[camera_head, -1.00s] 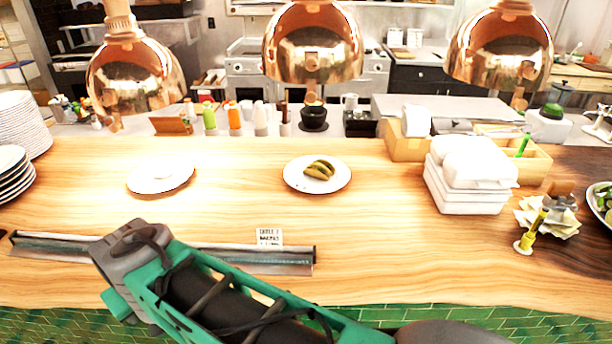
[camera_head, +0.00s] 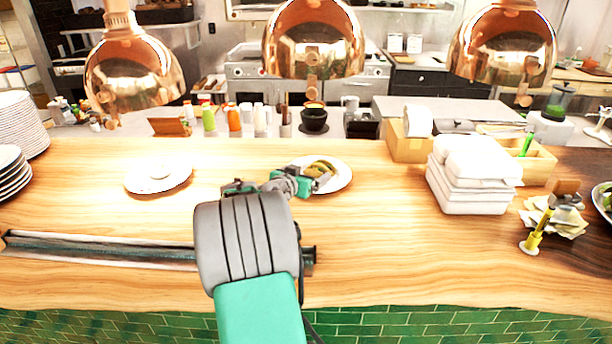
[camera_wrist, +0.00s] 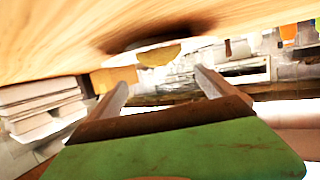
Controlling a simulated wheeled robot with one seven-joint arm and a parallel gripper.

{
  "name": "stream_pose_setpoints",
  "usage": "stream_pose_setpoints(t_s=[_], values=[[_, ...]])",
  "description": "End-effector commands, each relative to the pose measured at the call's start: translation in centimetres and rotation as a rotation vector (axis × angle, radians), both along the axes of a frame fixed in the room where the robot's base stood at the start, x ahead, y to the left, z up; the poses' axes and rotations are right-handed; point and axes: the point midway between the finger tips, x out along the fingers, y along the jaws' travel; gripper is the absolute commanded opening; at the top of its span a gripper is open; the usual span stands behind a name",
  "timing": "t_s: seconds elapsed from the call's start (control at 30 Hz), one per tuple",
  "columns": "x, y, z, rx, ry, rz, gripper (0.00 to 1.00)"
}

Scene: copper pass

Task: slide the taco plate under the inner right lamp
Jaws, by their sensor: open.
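The taco plate (camera_head: 342,178) is a round white plate on the wooden counter, with folded tacos (camera_head: 320,168) on it. It lies below and in front of the middle copper lamp (camera_head: 313,40) as pictured. More copper lamps hang at the left (camera_head: 133,70) and right (camera_head: 503,45); I cannot tell which is the inner right one. My gripper (camera_head: 314,181) is at the plate's near left edge and hides part of it; contact is unclear. In the wrist view, the fingers (camera_wrist: 162,78) are apart and empty, with a taco (camera_wrist: 158,55) beyond the gap.
Another white plate (camera_head: 158,176) sits to the left. White containers (camera_head: 472,180) and a wooden box (camera_head: 405,145) stand to the right. A metal rail (camera_head: 100,250) runs along the near left. Plate stacks (camera_head: 15,125) fill the far left. Counter between taco plate and containers is clear.

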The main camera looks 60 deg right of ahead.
Motion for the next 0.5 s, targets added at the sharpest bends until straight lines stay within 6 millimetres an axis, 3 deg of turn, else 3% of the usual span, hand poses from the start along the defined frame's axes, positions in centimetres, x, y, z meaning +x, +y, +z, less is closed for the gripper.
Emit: stream_pose_setpoints(t_s=[0.27,0.5], values=[[0.1,-0.7,-0.1,0.002,0.001,0.001,0.95],[0.4,-4.4,-1.2,0.004,0.001,0.0,0.95]])
